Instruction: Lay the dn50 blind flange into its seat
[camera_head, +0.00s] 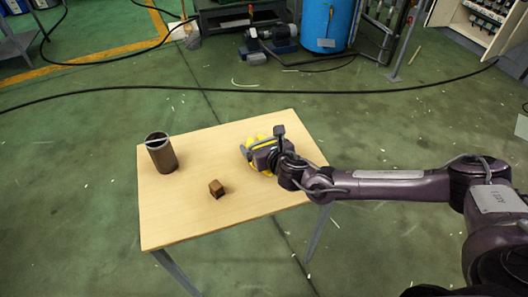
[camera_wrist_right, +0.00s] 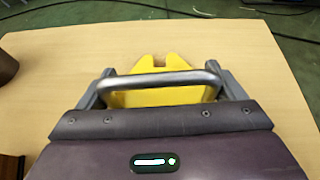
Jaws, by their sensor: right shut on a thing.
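My right gripper (camera_head: 252,152) is over the right part of the wooden table, its arm coming in from the right. In the right wrist view its grey fingers (camera_wrist_right: 160,88) stand on either side of a yellow piece (camera_wrist_right: 165,97) with a notch in its far edge, and are shut on it. The yellow piece (camera_head: 264,137) also shows beside the gripper in the head view. I cannot tell whether it touches the table, or make out the dn50 blind flange or its seat by shape. My left gripper is not in view.
A dark upright pipe (camera_head: 162,155) with a pale strip across its mouth stands at the table's left. A small brown cube (camera_head: 216,189) lies near the middle. The table top (camera_head: 180,215) is otherwise clear. A blue drum (camera_head: 326,22) stands behind on the green floor.

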